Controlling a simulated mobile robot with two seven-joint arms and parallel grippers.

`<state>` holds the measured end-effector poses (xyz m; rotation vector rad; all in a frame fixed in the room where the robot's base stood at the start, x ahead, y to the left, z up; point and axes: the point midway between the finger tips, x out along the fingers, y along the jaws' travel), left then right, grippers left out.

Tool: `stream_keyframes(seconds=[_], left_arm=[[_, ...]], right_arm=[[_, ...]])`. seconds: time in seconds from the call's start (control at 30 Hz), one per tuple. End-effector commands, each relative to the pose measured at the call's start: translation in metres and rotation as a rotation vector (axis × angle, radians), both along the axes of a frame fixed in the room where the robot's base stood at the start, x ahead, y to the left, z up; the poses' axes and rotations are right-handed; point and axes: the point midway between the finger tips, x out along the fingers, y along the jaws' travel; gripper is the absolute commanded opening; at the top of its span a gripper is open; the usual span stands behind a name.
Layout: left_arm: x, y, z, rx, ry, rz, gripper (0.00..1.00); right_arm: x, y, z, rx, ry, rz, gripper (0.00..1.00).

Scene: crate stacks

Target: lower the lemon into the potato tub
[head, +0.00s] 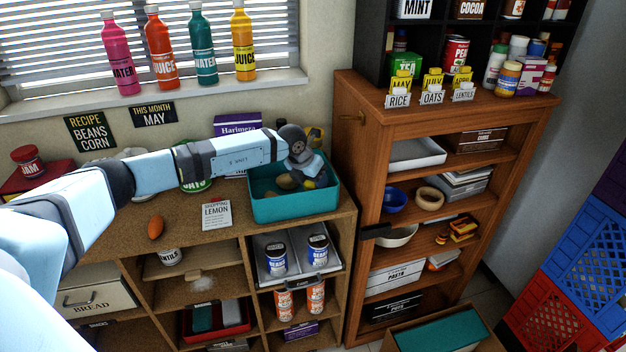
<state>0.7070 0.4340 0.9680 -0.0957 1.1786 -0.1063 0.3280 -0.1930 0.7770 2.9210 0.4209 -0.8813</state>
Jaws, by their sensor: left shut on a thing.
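The potato tub is a teal open tub (296,207) on the right end of the shelf top, with brown potatoes (287,182) inside. My left arm reaches in from the left, and its gripper (310,178) points down inside the tub's opening. It is shut on the lemon, a small yellow patch (309,185) at the fingertips, low in the tub beside the potatoes. The gripper hides most of the lemon, and I cannot tell whether it touches the potatoes. My right gripper is not in view.
A "shopping lemon" card (217,214) and an orange carrot-like item (156,227) lie left of the tub. A purple box (236,124) stands behind my forearm. The tall wooden shelf (352,130) rises close on the right. Bottles (202,55) line the windowsill.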

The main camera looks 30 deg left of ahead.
Motion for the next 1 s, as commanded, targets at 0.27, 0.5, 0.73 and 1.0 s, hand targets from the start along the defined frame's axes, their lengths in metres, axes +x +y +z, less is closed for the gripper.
stream_keyframes(seconds=[0.27,0.5,0.73,1.0], left_arm=[[0.000,0.000,-0.005,0.000,0.000,0.000,0.28],[0.000,0.000,-0.008,0.000,-0.001,0.000,0.28],[0.000,0.000,-0.012,0.000,-0.001,0.000,0.28],[0.000,0.000,-0.016,0.000,-0.001,0.000,0.28]], right_arm=[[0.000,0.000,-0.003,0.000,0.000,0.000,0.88],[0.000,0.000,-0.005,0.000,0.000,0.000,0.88],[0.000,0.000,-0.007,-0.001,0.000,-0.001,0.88],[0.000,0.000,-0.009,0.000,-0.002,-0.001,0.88]])
